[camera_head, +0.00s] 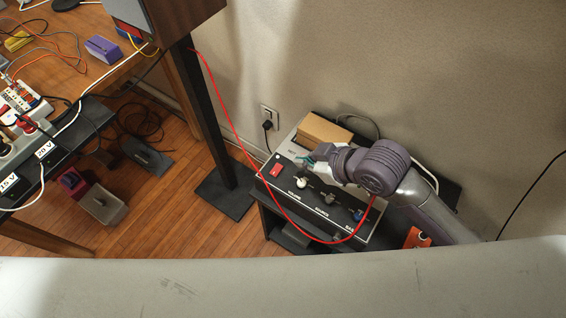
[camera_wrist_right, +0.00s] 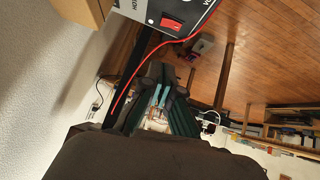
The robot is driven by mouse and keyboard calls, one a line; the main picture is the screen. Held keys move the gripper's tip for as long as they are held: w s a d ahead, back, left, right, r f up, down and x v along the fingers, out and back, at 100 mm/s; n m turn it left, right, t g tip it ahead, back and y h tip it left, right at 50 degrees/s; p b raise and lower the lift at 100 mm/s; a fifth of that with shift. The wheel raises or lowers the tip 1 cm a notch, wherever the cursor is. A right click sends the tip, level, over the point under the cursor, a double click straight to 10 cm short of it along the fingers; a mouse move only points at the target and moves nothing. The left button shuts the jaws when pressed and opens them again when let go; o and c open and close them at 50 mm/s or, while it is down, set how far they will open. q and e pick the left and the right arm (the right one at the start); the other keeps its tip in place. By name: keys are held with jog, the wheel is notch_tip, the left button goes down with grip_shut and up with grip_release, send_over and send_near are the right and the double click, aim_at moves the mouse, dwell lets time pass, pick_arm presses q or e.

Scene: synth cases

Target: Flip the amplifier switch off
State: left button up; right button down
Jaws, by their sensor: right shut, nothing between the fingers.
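The amplifier (camera_head: 312,214) is a black and silver box with knobs along its front, on a low dark stand against the wall. Its red rocker switch (camera_head: 276,170) is at the left end of the front panel; the switch also shows in the right wrist view (camera_wrist_right: 172,23). I cannot tell which way the rocker is tipped. My right gripper (camera_head: 309,160) is shut and empty above the amplifier, to the right of the switch and apart from it in the picture. In the wrist view, its dark fingers with teal pads (camera_wrist_right: 160,94) are below the switch. My left gripper is in neither view.
A red cable (camera_head: 232,122) hangs down from the speaker (camera_head: 168,20) and loops across the amplifier's front, close to the switch. A cardboard-coloured box (camera_head: 323,132) sits on the amplifier's back. A black speaker stand (camera_head: 211,110) rises to the left. Wooden floor (camera_head: 175,205) is mostly open further left.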

send_near(275, 165)
jog(key=shift+w+a+r, duration=0.3)
jog(key=shift+a+r, duration=0.1)
jog(key=shift+a, duration=0.1)
jog(key=shift+w+a+r, duration=0.35)
jog(key=shift+a+r, duration=0.05)
jog(key=shift+a, duration=0.1)
jog(key=x, duration=0.3)
jog(key=shift+f+b, duration=0.2)
jog(key=shift+b, duration=0.2)
notch_tip(275, 165, down, 2)
jog(key=shift+d+f, duration=0.15)
jog(key=shift+d, duration=0.05)
jog(key=shift+w+f, duration=0.1)
jog(key=shift+f, duration=0.45)
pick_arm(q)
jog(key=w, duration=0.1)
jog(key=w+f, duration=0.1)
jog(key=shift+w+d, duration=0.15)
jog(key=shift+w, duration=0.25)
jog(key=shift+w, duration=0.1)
